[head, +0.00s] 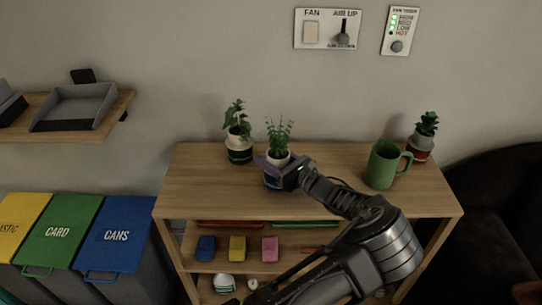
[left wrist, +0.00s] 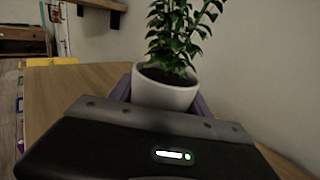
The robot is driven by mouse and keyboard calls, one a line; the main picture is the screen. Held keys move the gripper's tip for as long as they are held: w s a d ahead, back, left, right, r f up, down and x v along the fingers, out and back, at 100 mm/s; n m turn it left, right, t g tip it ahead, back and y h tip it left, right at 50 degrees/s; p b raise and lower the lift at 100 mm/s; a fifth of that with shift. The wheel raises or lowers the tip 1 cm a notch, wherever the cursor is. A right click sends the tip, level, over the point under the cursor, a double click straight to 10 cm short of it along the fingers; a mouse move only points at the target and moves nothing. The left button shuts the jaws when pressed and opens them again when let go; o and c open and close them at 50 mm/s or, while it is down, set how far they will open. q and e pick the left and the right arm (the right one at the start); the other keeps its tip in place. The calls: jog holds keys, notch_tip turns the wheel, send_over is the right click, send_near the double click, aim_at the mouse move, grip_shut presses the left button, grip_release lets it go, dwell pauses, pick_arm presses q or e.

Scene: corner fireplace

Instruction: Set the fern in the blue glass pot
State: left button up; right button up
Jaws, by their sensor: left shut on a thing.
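The fern (head: 279,130) is a green leafy plant in a small white pot (head: 278,154), upright over the middle of the wooden shelf top. My left gripper (head: 274,164) is shut on the white pot, with a finger at either side. In the left wrist view the fern (left wrist: 175,35) rises from the white pot (left wrist: 165,93) between my fingers. The blue glass pot (head: 271,184) shows just below the white pot, partly hidden by my gripper. I cannot tell how deep the white pot sits in it. My right gripper is out of view.
A potted plant (head: 239,148) in a dark banded pot stands close to the left. A green mug (head: 382,165) and a succulent in a red pot (head: 420,147) stand at the right. The wall is behind. The shelf top's left front (head: 200,200) is clear.

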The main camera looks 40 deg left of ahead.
pick_arm(q)
jog(key=shift+f, duration=0.35)
jog(key=o, duration=1.1)
jog(key=shift+c, duration=0.2)
jog(key=shift+d, duration=0.1)
jog(key=d, duration=0.2)
jog(key=d+b, duration=0.1)
jog(key=d, duration=0.2)
jog(key=s+d, duration=0.1)
jog(key=d, duration=0.1)
jog(key=shift+d, duration=0.3)
